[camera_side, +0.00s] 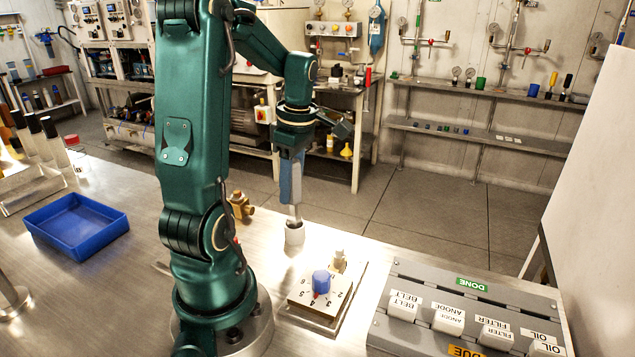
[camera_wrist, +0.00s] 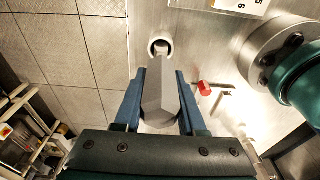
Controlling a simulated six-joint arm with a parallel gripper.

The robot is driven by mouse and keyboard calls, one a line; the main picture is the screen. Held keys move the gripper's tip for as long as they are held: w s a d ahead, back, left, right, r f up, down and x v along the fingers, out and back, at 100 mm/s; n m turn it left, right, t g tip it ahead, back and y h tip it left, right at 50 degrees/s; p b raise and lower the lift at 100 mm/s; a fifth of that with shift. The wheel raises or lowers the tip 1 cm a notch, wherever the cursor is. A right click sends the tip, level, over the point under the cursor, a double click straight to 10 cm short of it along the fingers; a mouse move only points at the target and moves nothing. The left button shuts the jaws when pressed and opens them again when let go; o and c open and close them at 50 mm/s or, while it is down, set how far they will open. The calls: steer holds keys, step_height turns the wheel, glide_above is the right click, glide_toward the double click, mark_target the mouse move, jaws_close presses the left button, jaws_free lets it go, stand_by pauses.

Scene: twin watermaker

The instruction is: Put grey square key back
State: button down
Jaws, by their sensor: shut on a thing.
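My gripper (camera_side: 291,178) points down over the bench, left of the numbered plate. Its blue fingers (camera_wrist: 161,95) are shut on the grey key (camera_wrist: 158,98), which shows between them in the wrist view. The key hangs about upright, and its lower part shows below the fingers in the side view (camera_side: 294,212). Its narrow end lines up with a small pale round cup (camera_side: 294,237), whose rim also shows in the wrist view (camera_wrist: 153,42). I cannot tell how far the tip is inside the cup.
A numbered plate (camera_side: 340,300) with a blue knob (camera_side: 321,282) lies right of the cup. A labelled grey rack (camera_side: 420,277) with white tabs stands further right. A brass fitting (camera_side: 240,205) and a blue tray (camera_side: 75,232) are to the left. The bench edge is close behind.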

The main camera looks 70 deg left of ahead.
steer(key=shift+f, duration=0.45)
steer(key=shift+f, duration=0.1)
steer(key=shift+c, duration=2.4)
jaws_free()
